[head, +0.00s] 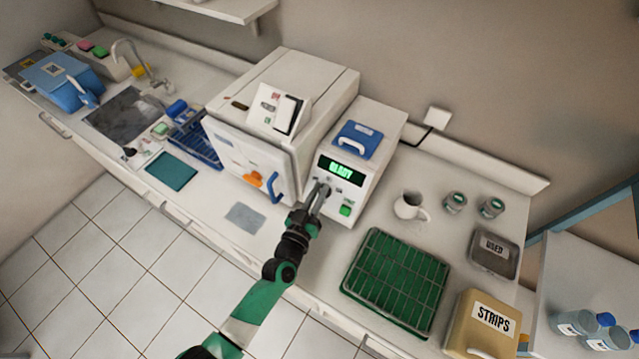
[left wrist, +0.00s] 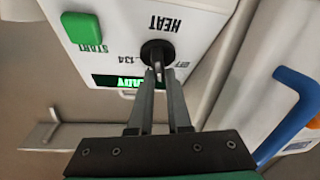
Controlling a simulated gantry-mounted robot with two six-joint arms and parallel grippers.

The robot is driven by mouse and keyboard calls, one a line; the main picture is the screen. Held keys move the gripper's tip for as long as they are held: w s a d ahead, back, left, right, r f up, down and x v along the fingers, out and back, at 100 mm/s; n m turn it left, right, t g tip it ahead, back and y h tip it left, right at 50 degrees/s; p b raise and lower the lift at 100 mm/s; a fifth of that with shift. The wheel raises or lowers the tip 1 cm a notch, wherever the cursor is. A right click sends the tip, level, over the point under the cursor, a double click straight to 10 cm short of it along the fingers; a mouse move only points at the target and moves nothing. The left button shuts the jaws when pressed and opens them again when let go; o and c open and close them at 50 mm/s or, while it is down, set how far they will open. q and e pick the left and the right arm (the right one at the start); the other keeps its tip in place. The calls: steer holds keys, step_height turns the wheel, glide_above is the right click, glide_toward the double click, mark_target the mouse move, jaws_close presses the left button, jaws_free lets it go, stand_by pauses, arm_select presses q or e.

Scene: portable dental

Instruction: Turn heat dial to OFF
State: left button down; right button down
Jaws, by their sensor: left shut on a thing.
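My left gripper (head: 323,188) reaches up to that panel in the head view. In the left wrist view, upside down, my left gripper (left wrist: 158,72) is shut on the dial's narrow grip. The fingers hide part of the dial, and I cannot tell its exact setting. A green-lit display (head: 341,171) above the dial seems to read READY. My right gripper is not in view.
A green START button (head: 346,210) sits right of the dial. A white cabinet with a blue door handle (head: 273,187) stands close on the left. A green rack tray (head: 397,279) and a white mug (head: 410,206) are to the right. A grey pad (head: 244,218) lies in front.

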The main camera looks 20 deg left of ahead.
arm_select(q)
steer(key=n+g+y+p, duration=0.1)
steer(key=n+y+p, duration=0.1)
steer(key=n+p, duration=0.1)
steer(key=shift+r+n+p, duration=0.1)
steer(key=shift+n+p, duration=0.25)
steer(key=shift+n, duration=0.55)
steer(key=n+y, duration=0.1)
steer(key=n, duration=0.1)
steer(key=n+g+p, duration=0.1)
steer(key=n, duration=0.1)
steer(key=n+g+y+p, duration=0.1)
steer(key=n, duration=0.1)
steer(key=shift+s+a+f+y, duration=0.15)
steer(key=shift+a+f+y, duration=0.15)
steer(key=shift+f, duration=0.25)
steer(key=c, duration=0.9)
jaws_free()
steer(key=shift+o, duration=0.2)
steer(key=shift+d, duration=0.1)
